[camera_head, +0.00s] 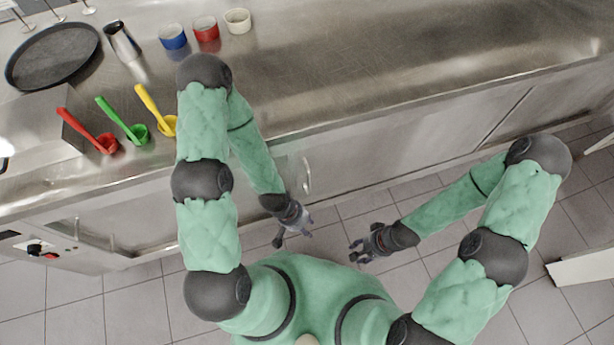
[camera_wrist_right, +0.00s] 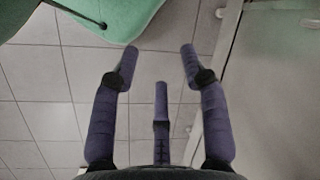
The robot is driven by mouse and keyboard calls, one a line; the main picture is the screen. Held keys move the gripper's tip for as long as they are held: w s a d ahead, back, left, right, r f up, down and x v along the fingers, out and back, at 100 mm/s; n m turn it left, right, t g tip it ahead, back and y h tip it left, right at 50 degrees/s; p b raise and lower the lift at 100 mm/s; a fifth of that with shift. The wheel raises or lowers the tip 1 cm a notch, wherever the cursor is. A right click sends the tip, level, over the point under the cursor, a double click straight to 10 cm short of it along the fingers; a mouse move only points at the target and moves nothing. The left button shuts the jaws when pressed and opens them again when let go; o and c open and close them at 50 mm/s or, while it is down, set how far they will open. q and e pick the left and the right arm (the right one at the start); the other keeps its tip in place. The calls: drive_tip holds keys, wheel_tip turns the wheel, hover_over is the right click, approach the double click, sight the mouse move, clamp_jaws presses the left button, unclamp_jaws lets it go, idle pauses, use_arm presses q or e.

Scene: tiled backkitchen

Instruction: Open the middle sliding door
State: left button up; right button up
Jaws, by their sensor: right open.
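The steel cabinet front runs under the counter, and its middle sliding door (camera_head: 385,150) looks closed, though its left part is partly hidden by my left arm. A curved handle (camera_head: 306,176) stands on the front just right of my left forearm. My left gripper (camera_head: 294,228) is just below the handle, apart from it, with its fingers spread and nothing in them. My right gripper (camera_head: 358,248) is over the floor, right of the left one and away from the doors. It is open and empty; in the right wrist view its fingers (camera_wrist_right: 155,65) are spread above floor tiles.
A control panel (camera_head: 35,248) is at the lower left. A pale panel (camera_head: 585,265) stands at the right. Tiled floor is free between.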

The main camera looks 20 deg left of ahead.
sight(309, 181)
drive_tip(key=s+a+m+g+y+p, duration=0.3)
drive_tip(key=s+a+m+g, duration=0.1)
drive_tip(key=s+a, duration=0.25)
drive_tip(key=w+a+r+m+y+p, duration=0.2)
drive_tip(key=a+r+m+y+p, duration=0.1)
drive_tip(key=a+m+y, duration=0.3)
drive_tip(key=w+a+m+t+p, duration=0.3)
drive_tip(key=w+m+t+p, duration=0.1)
drive_tip(key=w+m+t, duration=1.15)
drive_tip(key=shift+w+a+f+n+t+b, duration=0.15)
drive_tip(key=shift+w+a+n+t, duration=0.4)
drive_tip(key=shift+w+a, duration=1.4)
drive_tip(key=shift+w+a+n+t+b, duration=0.3)
drive_tip(key=shift+w+a+t, duration=0.4)
drive_tip(key=shift+w+a, duration=1.15)
clamp_jaws()
